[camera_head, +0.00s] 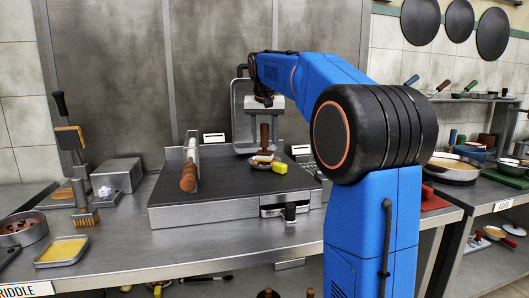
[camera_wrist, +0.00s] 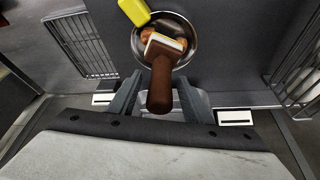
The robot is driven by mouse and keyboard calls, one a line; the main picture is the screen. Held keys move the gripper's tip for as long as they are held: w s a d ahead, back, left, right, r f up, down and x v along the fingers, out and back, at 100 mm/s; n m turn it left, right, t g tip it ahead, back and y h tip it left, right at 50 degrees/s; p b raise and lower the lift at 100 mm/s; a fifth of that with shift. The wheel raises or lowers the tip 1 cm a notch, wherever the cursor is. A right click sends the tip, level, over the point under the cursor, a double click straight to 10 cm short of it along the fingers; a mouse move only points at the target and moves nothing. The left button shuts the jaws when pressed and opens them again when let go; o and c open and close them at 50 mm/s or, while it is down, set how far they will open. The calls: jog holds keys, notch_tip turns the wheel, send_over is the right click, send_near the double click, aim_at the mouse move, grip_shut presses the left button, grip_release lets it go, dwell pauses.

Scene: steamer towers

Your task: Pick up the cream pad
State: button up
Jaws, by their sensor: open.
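The cream pad (camera_wrist: 165,44) has a brown handle and a pale cream head. It stands head-down in a small round metal dish (camera_wrist: 190,58) on the dark griddle, and its handle also shows upright in the head view (camera_head: 265,134). My gripper (camera_wrist: 158,98) is open, with one dark finger on each side of the handle's free end in the wrist view. In the head view my gripper (camera_head: 263,99) hangs just above the handle top. I cannot tell whether a finger touches the handle.
A yellow block (camera_wrist: 134,12) lies at the dish's edge beside the pad. A brown-handled tool (camera_head: 190,172) lies on the griddle's left side. A raised grey lid (camera_head: 242,112) stands behind the dish. A yellow tray (camera_head: 62,251) and brushes sit left. The griddle's front left (camera_head: 222,197) is clear.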

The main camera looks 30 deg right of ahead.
jog(key=shift+x, duration=1)
grip_shut()
jog(key=shift+r, duration=0.1)
notch_tip(320, 180, up, 10)
